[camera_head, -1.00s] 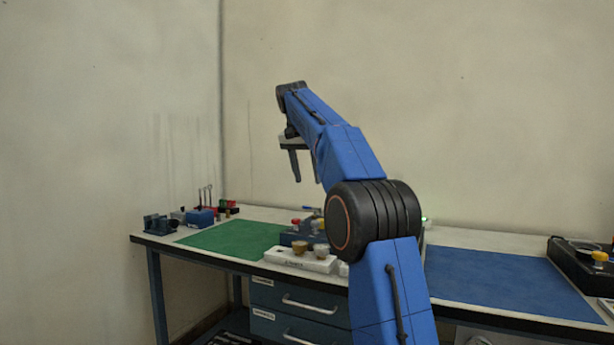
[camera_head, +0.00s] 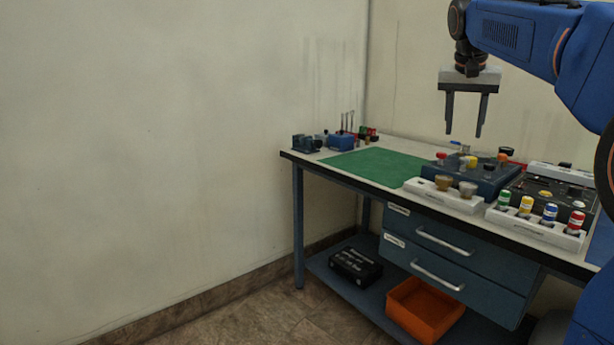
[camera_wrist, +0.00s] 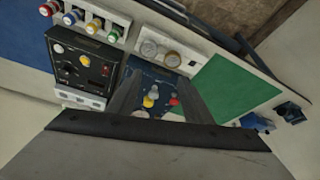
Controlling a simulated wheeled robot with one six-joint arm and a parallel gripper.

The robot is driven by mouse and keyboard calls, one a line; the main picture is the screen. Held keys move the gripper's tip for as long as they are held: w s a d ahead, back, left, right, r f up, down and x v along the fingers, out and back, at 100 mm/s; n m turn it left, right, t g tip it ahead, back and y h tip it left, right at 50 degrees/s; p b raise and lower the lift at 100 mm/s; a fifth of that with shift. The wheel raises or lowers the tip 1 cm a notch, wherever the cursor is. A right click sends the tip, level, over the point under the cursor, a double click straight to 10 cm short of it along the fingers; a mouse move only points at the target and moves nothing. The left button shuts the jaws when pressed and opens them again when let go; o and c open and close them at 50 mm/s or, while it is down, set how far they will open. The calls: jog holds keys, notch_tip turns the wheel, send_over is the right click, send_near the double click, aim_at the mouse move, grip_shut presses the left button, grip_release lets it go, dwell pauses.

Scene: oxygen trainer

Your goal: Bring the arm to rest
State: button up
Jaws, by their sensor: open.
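My gripper (camera_head: 464,115) hangs from the blue arm at the upper right in the head view, fingers pointing down. Its two dark fingers are apart with nothing between them. It is above the workbench (camera_head: 395,208), clear of the things on it. In the wrist view my gripper (camera_wrist: 160,98) shows its fingers reaching toward a blue panel (camera_wrist: 155,88) with coloured knobs. The same blue panel (camera_head: 470,175) is below the gripper in the head view.
A white tray with two gauges (camera_head: 445,197), a holder with several coloured cylinders (camera_head: 535,232) and a black box (camera_head: 545,195) crowd the bench's right. A green mat (camera_head: 375,166) lies bare. An orange bin (camera_head: 425,310) and black case (camera_head: 355,266) are on the lower shelf.

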jog(key=s+a+f+n+y, duration=0.1)
jog(key=s+a+f+n, duration=0.1)
jog(key=s+f, duration=0.9)
jog(key=s+a+f+n, duration=0.2)
jog(key=s+a+f, duration=0.3)
jog(key=s+f, duration=0.7)
jog(key=s+a+f+n+t+y, duration=0.1)
jog(key=s+a+f+n, duration=0.2)
jog(key=s+f, duration=0.8)
jog(key=shift+s+a+f+y, duration=0.2)
jog(key=shift+s+a+y, duration=0.1)
jog(key=shift+s, duration=0.8)
